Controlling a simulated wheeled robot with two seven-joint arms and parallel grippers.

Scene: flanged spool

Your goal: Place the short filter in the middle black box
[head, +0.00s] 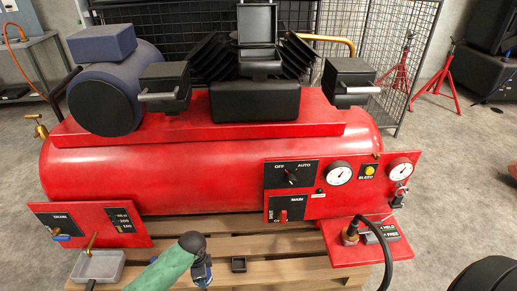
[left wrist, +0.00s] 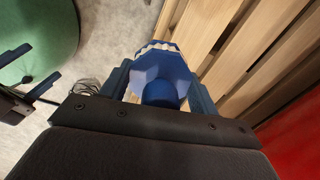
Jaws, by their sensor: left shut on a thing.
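In the left wrist view my left gripper (left wrist: 160,93) is shut on a blue faceted piece with a cream pleated band, which looks like the short filter (left wrist: 162,66). In the head view my left gripper (head: 201,272) is low at the front, over the pallet, at the end of my green-sleeved arm; it is seen from above and the filter can hardly be made out there. The middle black box (head: 260,66) sits on top of the red compressor with its lid (head: 257,24) raised, well above and beyond the gripper. My right gripper is not in view.
The red tank (head: 200,170) and its control panel (head: 335,188) stand between gripper and box. Black boxes with handles flank the middle one at left (head: 165,88) and right (head: 348,82). A grey tray (head: 97,266) and small black cup (head: 238,264) are at the front.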

